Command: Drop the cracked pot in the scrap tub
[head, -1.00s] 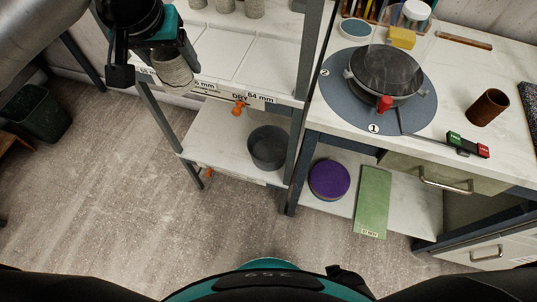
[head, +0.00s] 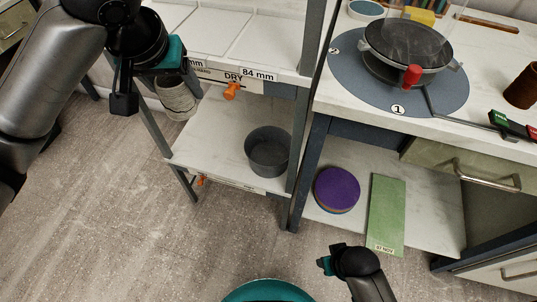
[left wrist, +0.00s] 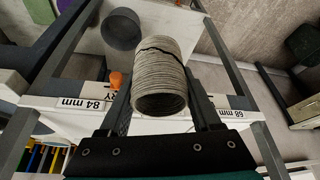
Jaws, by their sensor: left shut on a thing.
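The cracked pot (head: 176,98) is a pale grey, ridged clay cylinder with a dark jagged crack, plain in the left wrist view (left wrist: 158,75). My left gripper (head: 178,82) is shut on it, in the air beside the left front post of the shelf rack. A dark grey round tub (head: 268,153) stands on the rack's lower shelf, to the right of the pot; it also shows in the left wrist view (left wrist: 121,29). No scrap label is legible on it. My right gripper (head: 328,264) shows at the bottom, apart from everything; its jaws are unclear.
The upper board (head: 262,50) with the DRY label overhangs the lower shelf (head: 205,140). An orange clamp (head: 232,90) sits on its front edge. A rack post (head: 301,130) stands right of the tub. A dark green bin (left wrist: 304,44) is on the floor.

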